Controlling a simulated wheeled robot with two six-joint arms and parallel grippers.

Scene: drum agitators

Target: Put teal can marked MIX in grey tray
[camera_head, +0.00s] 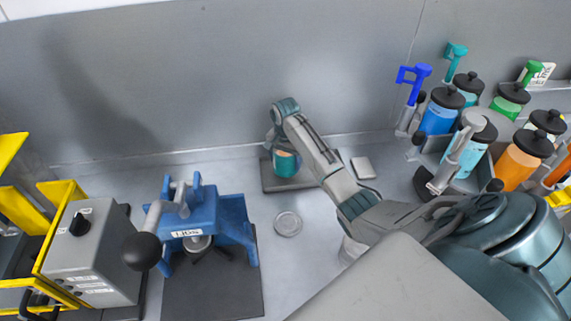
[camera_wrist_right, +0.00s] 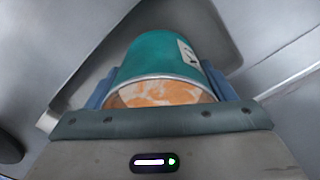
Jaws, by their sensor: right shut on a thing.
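The teal can (camera_head: 286,166) is at the grey tray (camera_head: 272,187) by the back wall in the head view. In the right wrist view the can (camera_wrist_right: 160,55) shows an open rim, orange contents and part of a pale label; its marking is not readable. My right gripper (camera_head: 284,152) reaches in from the right and is shut on the can, with a finger on each side. The can is over or in the tray; I cannot tell whether its base touches it. Part of the tray also shows behind the can in the wrist view (camera_wrist_right: 222,35). My left gripper is not in view.
A blue press (camera_head: 238,215) on a dark mat and a grey control box (camera_head: 90,250) with yellow frames stand left. A round metal lid (camera_head: 288,223) and a pale block (camera_head: 363,167) lie near my right arm. Several coloured bottles (camera_head: 440,112) crowd the right.

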